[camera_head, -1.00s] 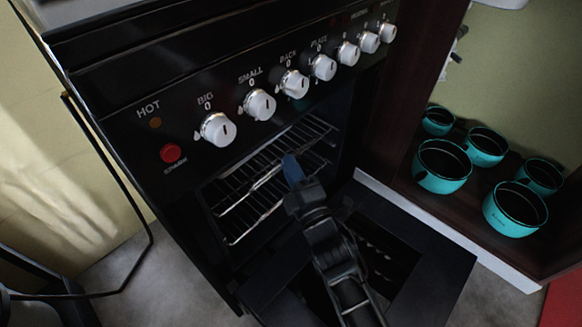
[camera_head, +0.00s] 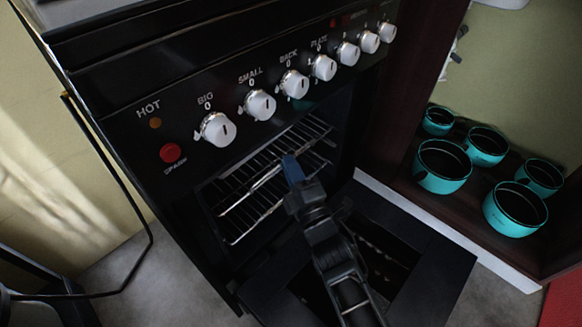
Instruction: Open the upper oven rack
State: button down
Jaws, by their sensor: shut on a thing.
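The black oven stands with its door (camera_head: 425,265) folded down and open. The upper rack (camera_head: 240,197) is a wire grid inside the oven cavity, below the row of knobs. My gripper (camera_head: 291,170), with blue fingertips, is at the front edge of this rack and shut on it. The arm reaches in from the lower right, over the open door. The fingers hide the part of the rack bar they hold.
White knobs (camera_head: 259,105) and a red button (camera_head: 170,153) line the panel above the cavity. Several teal pots (camera_head: 442,166) stand on a dark shelf at the right. A dark tube frame (camera_head: 140,215) stands at the left. Grey floor shows at lower left.

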jog(key=shift+d, duration=0.1)
jog(key=s+d+p, duration=0.8)
jog(key=s+d, duration=0.7)
jog(key=d, duration=0.4)
jog(key=shift+f, duration=0.1)
jog(key=c, duration=1.5)
grip_release()
jog(key=shift+s, duration=0.1)
jog(key=shift+p+v, duration=0.35)
jog(key=shift+v, duration=3.45)
jog(key=shift+d, duration=0.1)
